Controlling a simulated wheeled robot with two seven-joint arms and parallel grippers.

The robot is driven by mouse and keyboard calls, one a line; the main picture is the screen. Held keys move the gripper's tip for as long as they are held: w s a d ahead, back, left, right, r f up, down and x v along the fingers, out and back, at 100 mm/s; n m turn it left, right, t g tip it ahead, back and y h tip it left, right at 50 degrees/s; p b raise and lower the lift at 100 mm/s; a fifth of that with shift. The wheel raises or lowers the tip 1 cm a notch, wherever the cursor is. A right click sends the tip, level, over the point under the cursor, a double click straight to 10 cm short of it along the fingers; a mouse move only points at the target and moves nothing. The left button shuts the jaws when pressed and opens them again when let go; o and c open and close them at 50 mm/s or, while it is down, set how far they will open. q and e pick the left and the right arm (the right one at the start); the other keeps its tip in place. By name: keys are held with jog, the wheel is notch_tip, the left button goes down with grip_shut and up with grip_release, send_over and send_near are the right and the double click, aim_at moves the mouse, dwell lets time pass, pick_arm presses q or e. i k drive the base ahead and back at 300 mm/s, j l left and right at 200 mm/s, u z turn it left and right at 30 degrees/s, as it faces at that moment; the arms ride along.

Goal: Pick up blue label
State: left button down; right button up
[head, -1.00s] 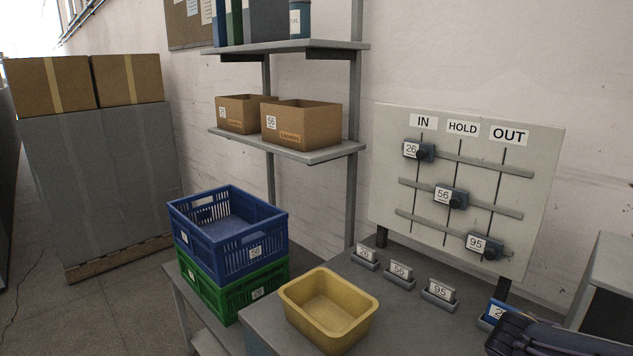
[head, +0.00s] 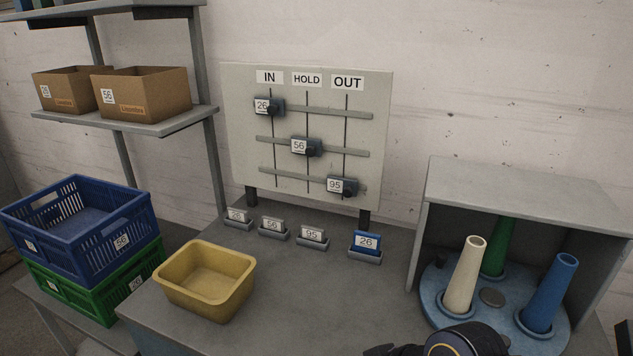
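The blue label (head: 366,241) has a white patch reading 26. It stands upright in a small grey holder (head: 365,257) on the grey table, at the right end of a row of holders. Part of a dark arm end, which looks like my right gripper (head: 380,350), shows at the bottom edge, below and apart from the blue label. Its fingers are mostly cut off, so I cannot tell if it is open. My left gripper is not in view.
Several white labels stand in holders left of the blue one. A yellow bin (head: 206,280) sits at the table's front left. An IN/HOLD/OUT board (head: 230,150) stands behind. Cones, including a blue one (head: 549,292), stand on a round plate at right. The table's middle is clear.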

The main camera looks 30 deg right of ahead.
aim_at(366, 243)
jog(key=z, duration=1.35)
